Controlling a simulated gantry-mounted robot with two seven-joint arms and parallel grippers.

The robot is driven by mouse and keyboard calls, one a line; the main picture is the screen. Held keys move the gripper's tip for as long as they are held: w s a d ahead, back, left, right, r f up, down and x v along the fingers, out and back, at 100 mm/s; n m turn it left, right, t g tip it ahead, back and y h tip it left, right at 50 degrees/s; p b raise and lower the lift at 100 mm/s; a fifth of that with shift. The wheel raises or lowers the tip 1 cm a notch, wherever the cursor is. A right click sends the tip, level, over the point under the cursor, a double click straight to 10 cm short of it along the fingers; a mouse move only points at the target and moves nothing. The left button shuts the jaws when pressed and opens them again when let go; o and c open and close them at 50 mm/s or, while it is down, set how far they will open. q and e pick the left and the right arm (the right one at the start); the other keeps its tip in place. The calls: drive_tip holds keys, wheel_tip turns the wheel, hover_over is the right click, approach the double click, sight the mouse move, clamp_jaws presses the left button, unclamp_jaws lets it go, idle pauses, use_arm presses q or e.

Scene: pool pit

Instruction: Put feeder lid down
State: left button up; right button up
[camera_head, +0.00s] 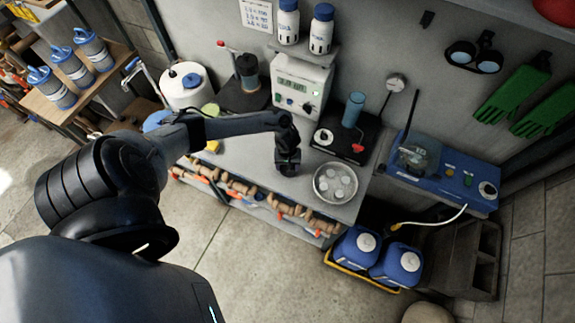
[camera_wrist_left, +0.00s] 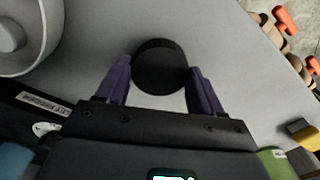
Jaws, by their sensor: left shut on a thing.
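My left gripper (camera_head: 288,166) points down over the middle of the light grey bench top (camera_head: 236,178). In the left wrist view its two purple fingers (camera_wrist_left: 162,72) are shut on the sides of a round black lid (camera_wrist_left: 160,66). The lid is close above or on the bench; I cannot tell which. In the head view the lid is mostly hidden by the gripper. A black base with an upright blue cylinder (camera_head: 354,108) stands right of the gripper. My right gripper is not in view.
A steel bowl with white tablets (camera_head: 335,183) is to the gripper's right, near the front edge. A white box with a display (camera_head: 298,84) stands behind. A white tank (camera_head: 186,86) is at back left. Bare bench lies around the gripper, mainly left and in front.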

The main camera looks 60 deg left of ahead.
use_arm(q)
drive_tip(key=shift+f, duration=0.2)
drive_tip(key=o, duration=1)
drive_tip(key=shift+r, duration=0.15)
